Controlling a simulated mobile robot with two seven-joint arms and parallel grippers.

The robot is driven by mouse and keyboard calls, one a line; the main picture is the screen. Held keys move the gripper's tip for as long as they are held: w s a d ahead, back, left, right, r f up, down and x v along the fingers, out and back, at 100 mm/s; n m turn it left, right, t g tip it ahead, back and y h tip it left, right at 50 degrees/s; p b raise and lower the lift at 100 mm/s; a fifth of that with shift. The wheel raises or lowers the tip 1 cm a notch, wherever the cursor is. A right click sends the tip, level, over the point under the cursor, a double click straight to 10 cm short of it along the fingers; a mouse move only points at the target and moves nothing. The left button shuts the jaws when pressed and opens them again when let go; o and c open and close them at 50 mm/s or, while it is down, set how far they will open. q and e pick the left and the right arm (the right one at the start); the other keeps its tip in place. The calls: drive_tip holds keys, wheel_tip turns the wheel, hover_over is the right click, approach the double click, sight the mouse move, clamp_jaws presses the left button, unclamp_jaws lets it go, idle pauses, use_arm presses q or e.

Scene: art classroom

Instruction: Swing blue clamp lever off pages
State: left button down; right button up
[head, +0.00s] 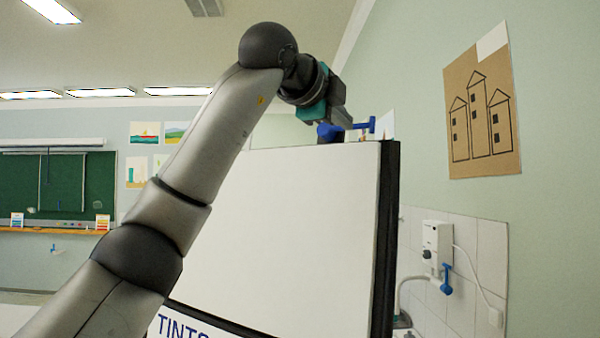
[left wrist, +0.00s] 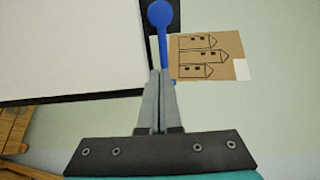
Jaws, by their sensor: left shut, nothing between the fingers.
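The blue clamp lever (head: 361,126) is at the top edge of the flip chart, near its right corner, with a small upright end. A rounded blue part (head: 327,132) shows just left of it. The white pages (head: 290,215) hang below on the black-edged board. My left gripper (head: 343,122) is at the top edge, right beside the lever. In the left wrist view, the lever (left wrist: 162,42) shows a round knob, and its stem runs down to the shut fingertips (left wrist: 158,74). Whether they touch is unclear. The fingers hide part of the lever. My right gripper is not in view.
A white wall box (head: 437,245) with a blue handle and hose is on the tiles to the right. A brown house drawing (head: 482,118) hangs on the right wall. A green chalkboard (head: 60,185) is far left. Free air lies above the chart's right corner.

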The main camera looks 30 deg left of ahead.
use_arm(q)
drive_tip(key=shift+s+a+r+b, duration=0.15)
drive_tip(key=shift+s+b, duration=0.45)
drive_tip(key=shift+s, duration=0.75)
drive_tip(key=shift+s+r+b, duration=0.1)
drive_tip(key=shift+s+b, duration=0.5)
drive_tip(key=shift+s, duration=0.75)
